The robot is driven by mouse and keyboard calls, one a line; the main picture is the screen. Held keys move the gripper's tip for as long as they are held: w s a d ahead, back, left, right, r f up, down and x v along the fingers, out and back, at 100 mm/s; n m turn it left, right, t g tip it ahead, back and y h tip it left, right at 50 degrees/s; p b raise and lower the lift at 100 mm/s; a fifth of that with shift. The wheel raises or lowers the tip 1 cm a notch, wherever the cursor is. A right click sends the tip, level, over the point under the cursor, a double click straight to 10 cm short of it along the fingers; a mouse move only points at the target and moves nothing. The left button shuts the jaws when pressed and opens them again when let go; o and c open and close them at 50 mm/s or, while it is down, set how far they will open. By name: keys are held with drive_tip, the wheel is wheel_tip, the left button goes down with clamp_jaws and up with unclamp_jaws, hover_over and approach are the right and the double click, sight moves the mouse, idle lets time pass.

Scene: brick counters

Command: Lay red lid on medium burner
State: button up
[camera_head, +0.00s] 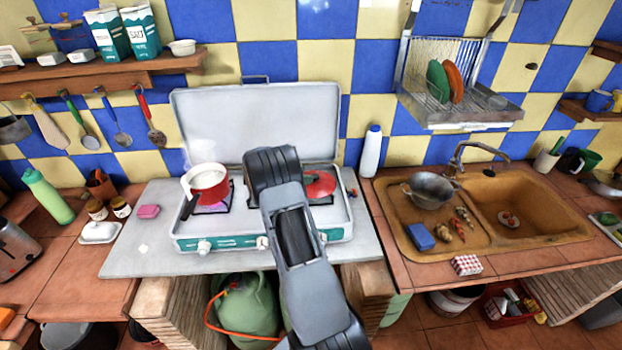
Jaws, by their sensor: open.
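A red lid (320,184) lies on the right side of the white camping stove (340,222), seemingly over the right burner; my arm partly covers its left edge. A red pot (208,186) with a white inside and dark handle stands on the left burner (213,208), where a bluish-purple glow shows beneath it. The middle of the stove is hidden behind my arm, so I cannot tell which burner is the medium one. My arm reaches up over the stove front. My gripper's fingers are hidden behind the arm.
The stove's raised cover (250,115) stands behind the burners. A white bottle (371,152) stands to its right, near the sink (400,222). A pink sponge (148,211) lies on the grey slab (135,258) left of the stove, which has free room. A green gas bottle (250,305) stands below.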

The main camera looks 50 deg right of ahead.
drive_tip(key=s+a+r+m+t+y+b, duration=0.1)
drive_tip(key=s+a+r+m+t+y, duration=0.15)
drive_tip(key=a+r, duration=0.45)
drive_tip(key=s+a+r+m+t+y+b, duration=0.1)
drive_tip(key=s+a+r+m+y, duration=0.25)
drive_tip(key=a, duration=0.85)
drive_tip(key=s+a+r+m+t+y, duration=0.2)
drive_tip(key=s+a+m+t+y, duration=0.3)
drive_tip(key=s+a, duration=0.9)
drive_tip(key=a+m+y, duration=0.1)
drive_tip(key=a+m, duration=0.2)
drive_tip(key=shift+a+m+y, duration=0.2)
drive_tip(key=shift+m+y, duration=0.1)
drive_tip(key=shift+y, duration=0.1)
drive_tip(key=shift+r, duration=0.1)
drive_tip(key=shift+f, duration=0.2)
